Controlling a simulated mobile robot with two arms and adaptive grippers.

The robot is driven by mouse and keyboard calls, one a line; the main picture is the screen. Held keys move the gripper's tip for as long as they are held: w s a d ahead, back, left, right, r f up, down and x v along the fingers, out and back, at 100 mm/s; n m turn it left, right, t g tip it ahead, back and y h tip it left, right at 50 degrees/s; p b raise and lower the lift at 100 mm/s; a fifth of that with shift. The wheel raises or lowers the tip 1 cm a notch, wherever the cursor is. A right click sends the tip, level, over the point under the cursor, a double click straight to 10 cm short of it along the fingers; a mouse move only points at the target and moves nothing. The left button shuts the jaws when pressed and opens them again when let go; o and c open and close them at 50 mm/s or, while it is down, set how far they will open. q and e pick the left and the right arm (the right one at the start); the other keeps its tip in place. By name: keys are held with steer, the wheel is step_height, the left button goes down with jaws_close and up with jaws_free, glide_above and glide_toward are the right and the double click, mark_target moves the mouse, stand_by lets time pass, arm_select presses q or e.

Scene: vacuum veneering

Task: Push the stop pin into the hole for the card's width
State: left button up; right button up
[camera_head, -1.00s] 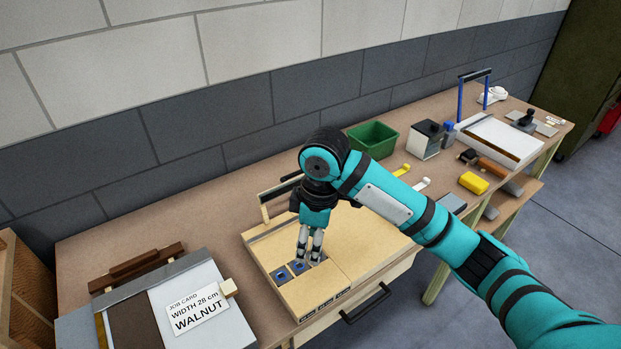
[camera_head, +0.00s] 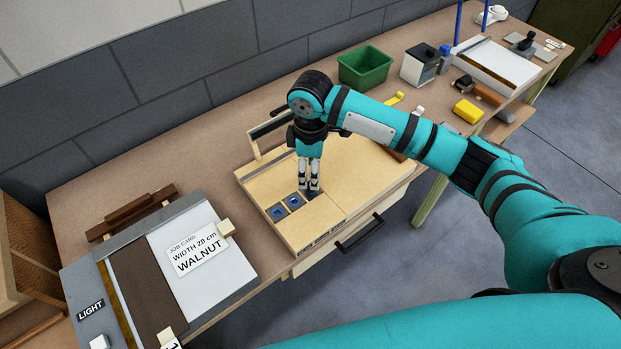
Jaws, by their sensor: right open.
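The job card (camera_head: 197,250) at the left reads WIDTH 28 cm, WALNUT. A light wooden jig board (camera_head: 375,172) lies in the middle of the bench. On its front left part are dark plates with blue-ringed holes (camera_head: 278,212) and (camera_head: 294,202) in a row. My right gripper (camera_head: 309,192) points down over the right end of this row, its fingertips close to the dark plate there and hiding most of it. I cannot make out the stop pin. My left gripper is not in view.
A fence with a dark bar (camera_head: 270,126) stands at the jig's back left. A green bin (camera_head: 365,66) and a black-and-white box (camera_head: 420,64) stand behind. A dark brown veneer sheet (camera_head: 145,290) lies left of the card. A drawer handle (camera_head: 360,232) sticks out in front.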

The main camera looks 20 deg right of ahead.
step_height(320, 180, down, 4)
steer(key=shift+s+p, duration=0.15)
steer(key=shift+p, duration=0.2)
steer(key=shift+f, duration=0.8)
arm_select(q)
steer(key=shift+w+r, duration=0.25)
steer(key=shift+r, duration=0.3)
arm_select(e)
steer(key=shift+c, duration=0.3)
jaws_close()
steer(key=c, duration=0.7)
jaws_free()
jaws_close()
steer(key=shift+r, duration=0.1)
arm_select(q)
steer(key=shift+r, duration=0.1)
